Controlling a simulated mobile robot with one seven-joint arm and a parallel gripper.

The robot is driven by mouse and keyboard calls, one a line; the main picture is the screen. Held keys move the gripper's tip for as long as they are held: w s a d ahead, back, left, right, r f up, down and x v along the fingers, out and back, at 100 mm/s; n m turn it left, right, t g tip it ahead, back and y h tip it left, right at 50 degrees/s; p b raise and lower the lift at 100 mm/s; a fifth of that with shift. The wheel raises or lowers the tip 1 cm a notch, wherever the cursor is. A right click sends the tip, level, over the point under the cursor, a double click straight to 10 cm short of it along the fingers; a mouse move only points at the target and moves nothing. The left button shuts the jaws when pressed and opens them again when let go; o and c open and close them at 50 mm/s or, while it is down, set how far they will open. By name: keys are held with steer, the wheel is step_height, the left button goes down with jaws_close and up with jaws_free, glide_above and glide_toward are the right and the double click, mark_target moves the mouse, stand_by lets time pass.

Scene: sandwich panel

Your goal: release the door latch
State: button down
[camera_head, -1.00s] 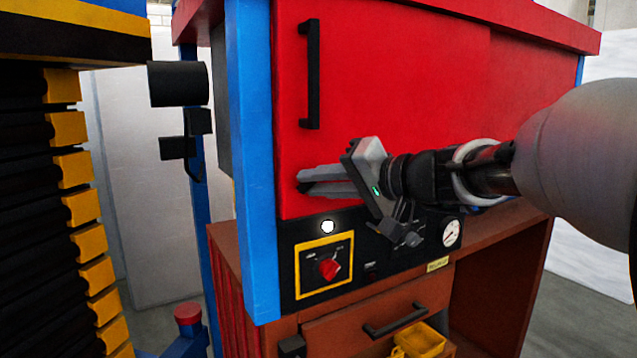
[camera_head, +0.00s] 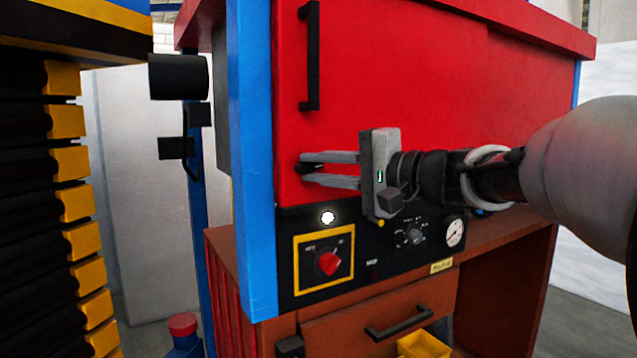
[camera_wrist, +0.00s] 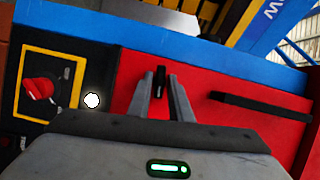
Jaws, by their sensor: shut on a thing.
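The door (camera_head: 400,70) is a red panel in the head view, and its lower left carries a small black latch (camera_head: 308,168). My gripper (camera_head: 307,168) reaches in from the right, with one grey finger above the latch and one below it. In the wrist view the black latch (camera_wrist: 160,80) stands upright between the two finger ends of my gripper (camera_wrist: 160,82). The fingers are shut on the latch. The latch's base is partly hidden by the fingers in the head view.
A black vertical handle (camera_head: 312,55) is on the door above. Below is a black panel with a red knob (camera_head: 328,262), a white lamp (camera_head: 328,217) and a gauge (camera_head: 455,232). A blue post (camera_head: 252,150) stands close at the left. A drawer (camera_head: 390,310) sits underneath.

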steer(key=shift+f+m+b, duration=0.1)
steer(key=shift+m+b, duration=0.3)
steer(key=shift+m, duration=0.1)
steer(key=c, duration=1.8)
jaws_free()
